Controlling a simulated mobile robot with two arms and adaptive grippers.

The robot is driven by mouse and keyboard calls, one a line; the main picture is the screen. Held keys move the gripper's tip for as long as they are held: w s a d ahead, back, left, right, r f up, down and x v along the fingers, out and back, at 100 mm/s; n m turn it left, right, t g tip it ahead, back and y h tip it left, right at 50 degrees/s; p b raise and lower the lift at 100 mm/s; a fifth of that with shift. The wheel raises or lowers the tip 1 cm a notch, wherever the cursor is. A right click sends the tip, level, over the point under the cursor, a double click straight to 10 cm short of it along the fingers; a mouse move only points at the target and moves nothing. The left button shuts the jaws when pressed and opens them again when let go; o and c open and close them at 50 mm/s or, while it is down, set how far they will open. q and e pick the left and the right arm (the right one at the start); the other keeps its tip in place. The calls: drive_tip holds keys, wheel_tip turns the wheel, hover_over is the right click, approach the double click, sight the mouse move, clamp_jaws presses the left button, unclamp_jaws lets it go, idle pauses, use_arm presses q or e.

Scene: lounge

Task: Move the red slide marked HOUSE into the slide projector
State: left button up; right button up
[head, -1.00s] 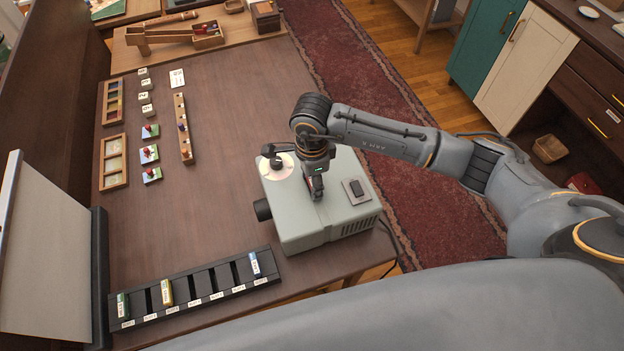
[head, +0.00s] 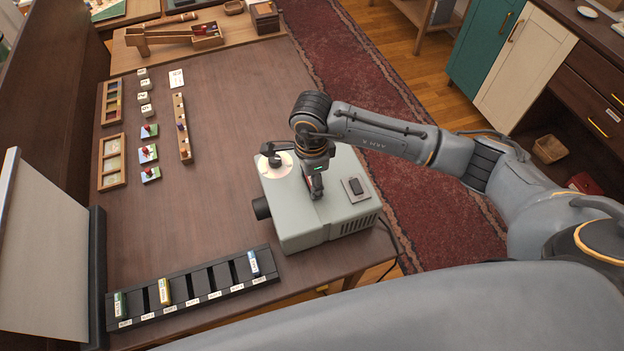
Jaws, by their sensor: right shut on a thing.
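The slide projector (head: 308,227) is a pale grey-green box near the table's right edge, its dark lens facing left. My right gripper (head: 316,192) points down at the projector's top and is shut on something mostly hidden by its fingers. I cannot read a HOUSE mark or make out a red slide there. The black slide rack (head: 210,283) lies at the table's front. It holds a green slide (head: 120,306), a yellow slide (head: 165,291) and a blue-and-white slide (head: 253,264); its other slots look empty. My left gripper is not in view.
A pale screen (head: 40,250) stands at the left. Wooden trays (head: 112,161), dice (head: 144,98) and small tiles with red pieces (head: 149,152) lie at the far left. A round white disc (head: 275,166) sits at the projector's back corner. The table's middle is clear.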

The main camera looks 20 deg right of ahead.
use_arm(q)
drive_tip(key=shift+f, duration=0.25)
use_arm(e)
drive_tip(key=shift+o, duration=0.3)
drive_tip(key=shift+s+f, duration=0.4)
drive_tip(key=shift+f, duration=0.35)
drive_tip(key=o, duration=1.1)
drive_tip(key=shift+c, duration=0.2)
drive_tip(key=o, duration=0.3)
drive_tip(key=shift+w+f, duration=0.15)
drive_tip(key=shift+w, duration=0.4)
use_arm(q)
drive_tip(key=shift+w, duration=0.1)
use_arm(e)
drive_tip(key=shift+s+r, duration=0.15)
drive_tip(key=shift+r, duration=0.1)
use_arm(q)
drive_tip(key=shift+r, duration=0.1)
use_arm(e)
drive_tip(key=shift+r, duration=0.1)
drive_tip(key=shift+r+p, duration=0.6)
drive_tip(key=shift+r, duration=0.35)
drive_tip(key=shift+r+p, duration=0.9)
drive_tip(key=shift+r, duration=1.15)
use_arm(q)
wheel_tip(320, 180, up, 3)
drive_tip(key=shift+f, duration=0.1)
